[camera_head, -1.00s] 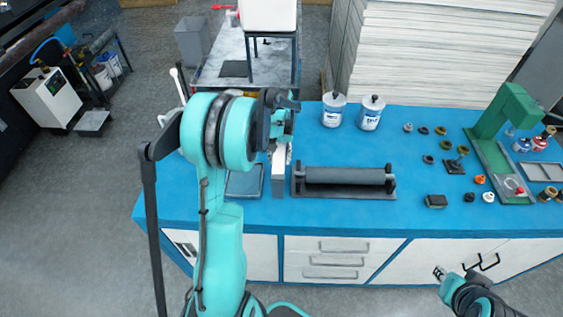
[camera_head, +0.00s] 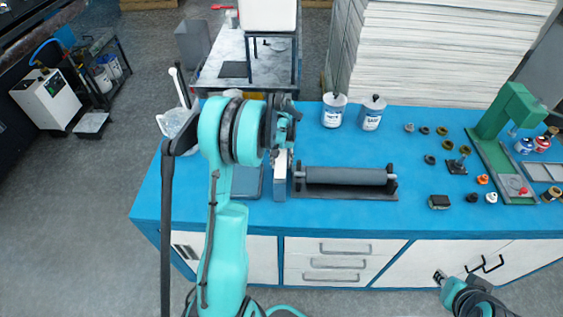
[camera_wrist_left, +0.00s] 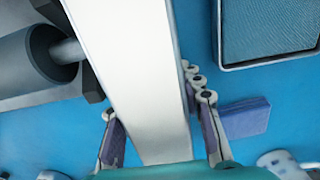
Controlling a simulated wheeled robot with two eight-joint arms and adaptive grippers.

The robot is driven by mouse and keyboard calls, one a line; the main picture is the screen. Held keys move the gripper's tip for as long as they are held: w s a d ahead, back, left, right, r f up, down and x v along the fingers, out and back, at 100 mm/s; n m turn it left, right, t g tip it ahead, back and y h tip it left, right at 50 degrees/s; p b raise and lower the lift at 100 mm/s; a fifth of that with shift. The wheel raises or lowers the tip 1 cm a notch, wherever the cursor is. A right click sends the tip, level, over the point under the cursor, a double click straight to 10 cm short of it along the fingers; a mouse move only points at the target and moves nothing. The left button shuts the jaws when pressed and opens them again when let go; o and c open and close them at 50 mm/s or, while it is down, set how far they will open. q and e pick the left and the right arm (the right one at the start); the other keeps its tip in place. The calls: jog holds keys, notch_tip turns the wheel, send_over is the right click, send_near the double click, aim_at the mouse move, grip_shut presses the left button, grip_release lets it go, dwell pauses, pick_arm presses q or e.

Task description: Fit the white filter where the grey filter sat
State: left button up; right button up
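A long white piece (camera_wrist_left: 130,70) runs between the fingers of my left gripper (camera_wrist_left: 158,135) in the left wrist view. The fingers lie close along both its sides, but I cannot tell whether they grip it. In the head view my left gripper (camera_head: 287,128) is above the back end of a narrow white-and-grey box (camera_head: 280,183), which seems to be this piece. I cannot tell whether it is the white filter. I cannot pick out a separate grey filter. My right gripper (camera_head: 440,276) is in front of the bench at lower right, apart from everything; its fingers are too small to read.
A dark roller in a stand (camera_head: 345,177) is right of the box. A shallow tray (camera_wrist_left: 270,30) is beside it. Two white cans (camera_head: 333,110) stand behind. Several small parts and a green press (camera_head: 500,115) are at right. The blue bench (camera_head: 415,205) is clear in front of the roller.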

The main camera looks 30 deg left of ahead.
pick_arm(q)
jog(key=shift+o, duration=0.8)
jog(key=shift+r, duration=0.1)
